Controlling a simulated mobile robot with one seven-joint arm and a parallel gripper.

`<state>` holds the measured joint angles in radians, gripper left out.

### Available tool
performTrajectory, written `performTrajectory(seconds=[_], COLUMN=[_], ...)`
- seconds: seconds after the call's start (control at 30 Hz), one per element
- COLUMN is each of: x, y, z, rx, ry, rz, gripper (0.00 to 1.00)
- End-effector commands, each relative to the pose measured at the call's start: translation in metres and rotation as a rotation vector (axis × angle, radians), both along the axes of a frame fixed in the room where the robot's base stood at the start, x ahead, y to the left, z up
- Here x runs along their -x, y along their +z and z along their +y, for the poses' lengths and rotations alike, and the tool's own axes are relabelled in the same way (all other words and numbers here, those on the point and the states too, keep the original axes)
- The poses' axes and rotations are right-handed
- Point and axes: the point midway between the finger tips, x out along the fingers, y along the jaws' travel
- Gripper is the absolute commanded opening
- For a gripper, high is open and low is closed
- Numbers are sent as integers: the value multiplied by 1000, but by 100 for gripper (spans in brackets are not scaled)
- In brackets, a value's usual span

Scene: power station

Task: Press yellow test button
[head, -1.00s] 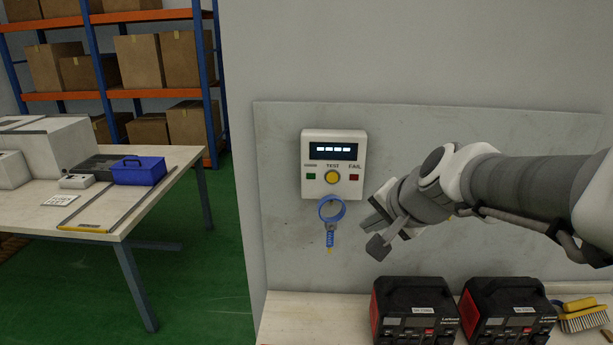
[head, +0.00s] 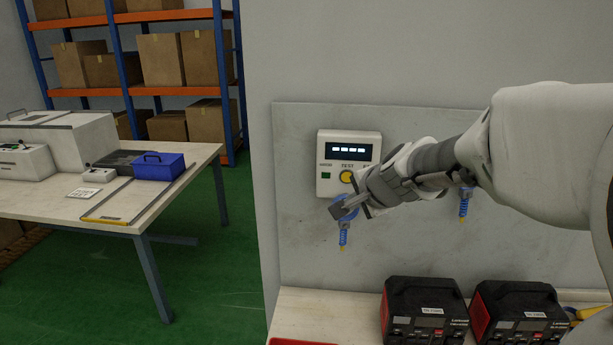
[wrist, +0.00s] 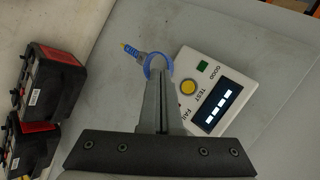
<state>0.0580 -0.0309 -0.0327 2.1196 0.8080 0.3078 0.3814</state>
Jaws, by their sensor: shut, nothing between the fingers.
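The yellow test button (head: 347,177) is on the front of a white wall-mounted tester box (head: 325,150). In the head view my gripper covers part of the box's lower right. The button is fully visible in the wrist view (wrist: 188,87), to the right of my fingers, below the green light. My gripper (head: 341,211) is shut and empty, just below the button in the head view. Its fingers (wrist: 158,75) overlap the blue ring (wrist: 158,66) under the box in the wrist view. I see no contact with the button.
Two black and red power units (head: 425,310) stand on the bench below the panel (head: 300,230). A second blue coiled strap (head: 464,204) hangs on the panel to the right. A table (head: 50,205) with a blue toolbox (head: 158,166) stands at left.

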Motion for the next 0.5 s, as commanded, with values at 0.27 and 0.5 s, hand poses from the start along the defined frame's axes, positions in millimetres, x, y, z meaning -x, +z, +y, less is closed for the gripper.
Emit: performTrajectory(seconds=[0.27,0.5], x=[-20,-54], y=[0,1], z=[-4,-11], rx=[1,1], ry=[0,1], rz=[1,2], gripper=[0,0])
